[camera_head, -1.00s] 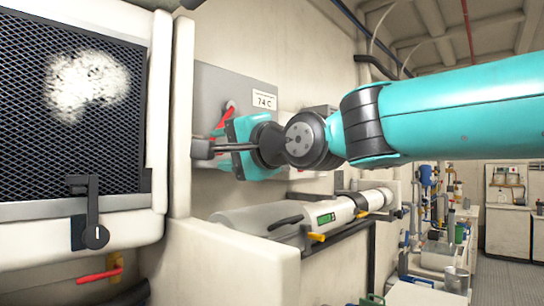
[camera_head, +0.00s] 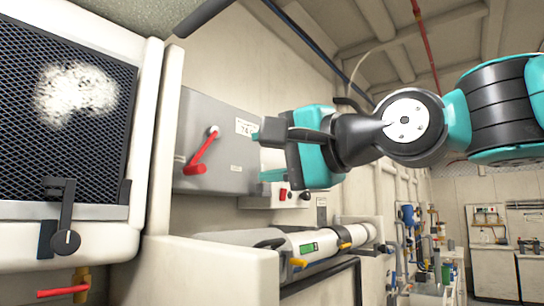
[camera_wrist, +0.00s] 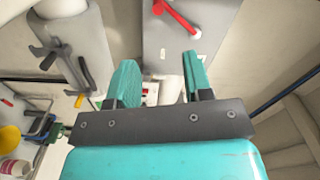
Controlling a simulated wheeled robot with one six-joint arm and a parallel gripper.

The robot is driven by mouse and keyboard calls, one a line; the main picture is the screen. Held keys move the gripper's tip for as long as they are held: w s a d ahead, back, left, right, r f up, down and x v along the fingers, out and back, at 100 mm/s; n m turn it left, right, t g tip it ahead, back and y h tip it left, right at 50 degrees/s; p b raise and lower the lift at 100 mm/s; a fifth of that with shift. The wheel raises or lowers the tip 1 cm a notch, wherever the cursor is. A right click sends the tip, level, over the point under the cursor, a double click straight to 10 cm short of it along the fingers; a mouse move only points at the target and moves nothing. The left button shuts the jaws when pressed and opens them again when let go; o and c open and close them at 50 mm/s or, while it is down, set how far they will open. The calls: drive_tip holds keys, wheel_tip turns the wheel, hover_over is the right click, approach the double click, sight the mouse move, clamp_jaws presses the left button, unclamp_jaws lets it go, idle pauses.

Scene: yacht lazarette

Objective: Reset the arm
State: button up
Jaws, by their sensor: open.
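My gripper (camera_head: 264,155) is open and empty, to the right of the grey panel box and apart from it. In the wrist view its two teal fingers (camera_wrist: 158,75) stand apart with nothing held between them. My teal and black arm reaches in from the right edge of the head view. The grey box (camera_head: 225,108) on the wall carries a red lever (camera_head: 202,152) that slants down to the left from its pivot. The lever also shows in the wrist view (camera_wrist: 176,17), beyond the fingers.
A mesh-fronted cabinet (camera_head: 30,120) with a dark latch (camera_head: 65,215) stands at left. A red-handled valve (camera_head: 65,290) sits below it. A white cylinder with a green display (camera_head: 325,242) lies below my gripper. A blue pipe (camera_head: 300,40) runs overhead.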

drive_tip(key=s+d+f+n+g+h, duration=0.1)
drive_tip(key=d+f+n+g+h, duration=0.15)
drive_tip(key=f, duration=0.75)
drive_tip(key=s+d+f+n+g+h, duration=0.2)
drive_tip(key=d+f+h, duration=0.1)
drive_tip(key=f, duration=0.6)
drive_tip(key=s+d+f+n+g+h, duration=0.2)
drive_tip(key=s+d+f+n+g, duration=0.1)
drive_tip(key=s+d+f, duration=0.2)
drive_tip(key=s+d+f+n+g+h, duration=0.2)
drive_tip(key=s+d+f+n+g, duration=0.1)
drive_tip(key=s+f, duration=0.6)
wheel_tip(320, 180, down, 4)
drive_tip(key=shift+d+f+n, duration=0.1)
drive_tip(key=shift+d+n, duration=0.45)
drive_tip(key=shift+d, duration=0.65)
drive_tip(key=shift+g+h, duration=0.25)
